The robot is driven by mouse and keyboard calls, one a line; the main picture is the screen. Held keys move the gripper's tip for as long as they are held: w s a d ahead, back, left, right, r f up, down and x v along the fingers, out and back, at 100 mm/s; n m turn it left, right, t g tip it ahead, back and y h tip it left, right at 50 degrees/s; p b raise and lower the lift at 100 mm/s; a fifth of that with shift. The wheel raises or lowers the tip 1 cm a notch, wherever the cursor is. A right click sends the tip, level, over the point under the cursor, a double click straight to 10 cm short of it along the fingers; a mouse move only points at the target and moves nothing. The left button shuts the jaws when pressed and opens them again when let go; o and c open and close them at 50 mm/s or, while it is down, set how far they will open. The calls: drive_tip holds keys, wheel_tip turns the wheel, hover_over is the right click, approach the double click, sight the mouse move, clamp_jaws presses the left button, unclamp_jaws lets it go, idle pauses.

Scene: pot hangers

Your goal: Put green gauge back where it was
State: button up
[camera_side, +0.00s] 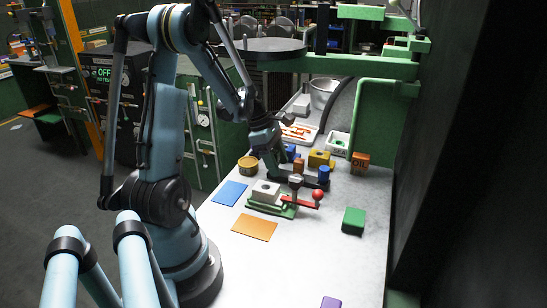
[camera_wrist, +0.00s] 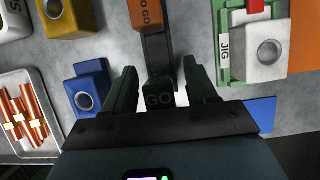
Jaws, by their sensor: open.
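A dark green block marked GO (camera_wrist: 160,97) shows in the wrist view, between my fingers at the near end of a dark bar (camera_wrist: 157,62). My gripper (camera_wrist: 160,68) is open, with one finger on each side of the block and visible gaps. An orange block with GO lettering (camera_wrist: 151,14) sits at the bar's other end. In the side view my gripper (camera_side: 272,155) is low over the bench at the left end of the dark bar (camera_side: 312,183); the GO block is hidden there. A separate green box (camera_side: 353,221) lies on the bench at right.
The green jig (camera_side: 287,208) with a grey holed block (camera_side: 266,191) and red lever stands close by. Blue (camera_wrist: 90,90) and yellow (camera_wrist: 68,13) blocks and a rod tray (camera_wrist: 58,132) lie left in the wrist view. The front bench is mostly clear.

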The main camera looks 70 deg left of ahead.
sight(274, 152)
drive_tip(key=shift+r, duration=0.1)
drive_tip(key=shift+v, duration=2.8)
